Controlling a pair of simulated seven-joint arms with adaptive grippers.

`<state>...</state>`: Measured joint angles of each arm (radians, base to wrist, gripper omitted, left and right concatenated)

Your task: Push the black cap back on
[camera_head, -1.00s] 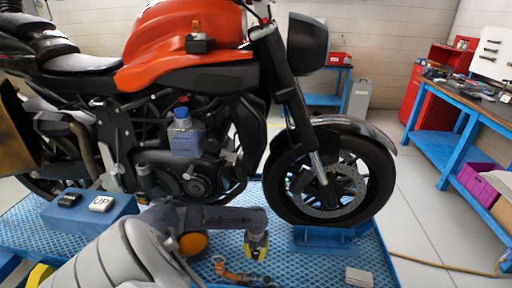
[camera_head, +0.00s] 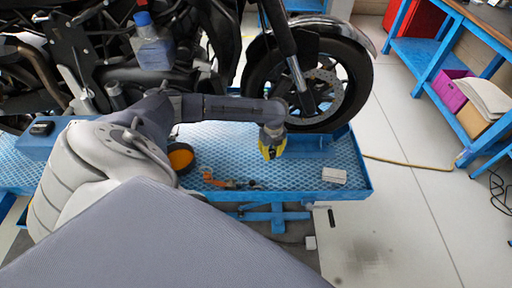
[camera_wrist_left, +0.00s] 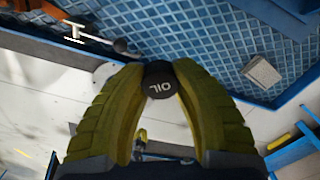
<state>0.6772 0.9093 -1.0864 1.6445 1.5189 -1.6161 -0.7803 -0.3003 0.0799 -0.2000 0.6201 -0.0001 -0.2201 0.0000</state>
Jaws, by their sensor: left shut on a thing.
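My left gripper (camera_head: 271,150) hangs over the blue mesh platform, in front of the motorcycle's front wheel. In the left wrist view its yellow fingers (camera_wrist_left: 158,85) are closed around the black cap (camera_wrist_left: 160,80). The cap's round top faces that camera and reads "OIL". In the head view the cap cannot be made out. The motorcycle engine (camera_head: 120,90) is at the upper left, partly behind my arm. I cannot make out an opening for the cap on it. My right gripper is not in view.
A translucent bottle (camera_head: 153,50) with a blue cap stands by the engine. An orange tool (camera_head: 220,180) and a pale block (camera_head: 333,175) lie on the platform (camera_head: 300,162). A blue box (camera_head: 30,143) is at left. Grey floor at right is mostly clear, with a yellow hose crossing it.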

